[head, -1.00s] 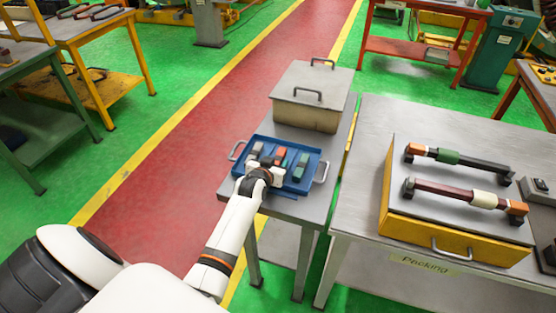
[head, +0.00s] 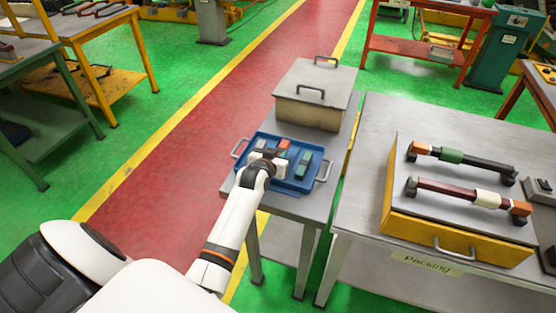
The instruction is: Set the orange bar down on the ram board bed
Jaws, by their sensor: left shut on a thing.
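My left gripper (head: 270,156) is over the blue tray (head: 303,187) on the narrow metal table. It is shut on the orange bar (head: 284,145), whose far end shows just beyond the fingers; the gripper hides the rest. I cannot tell how far the bar is from the tray floor. A grey bar (head: 260,144) and a green bar (head: 304,160) lie in the tray on either side. The yellow box with a grey top (head: 424,210), on the table at right, carries two segmented bars and may be the ram board bed; I cannot be sure. My right gripper is out of view.
A lidded metal box (head: 314,95) stands behind the tray. A gap separates the narrow table from the table labelled "Packing" (head: 428,264). A small grey device (head: 540,188) stands right of the yellow box.

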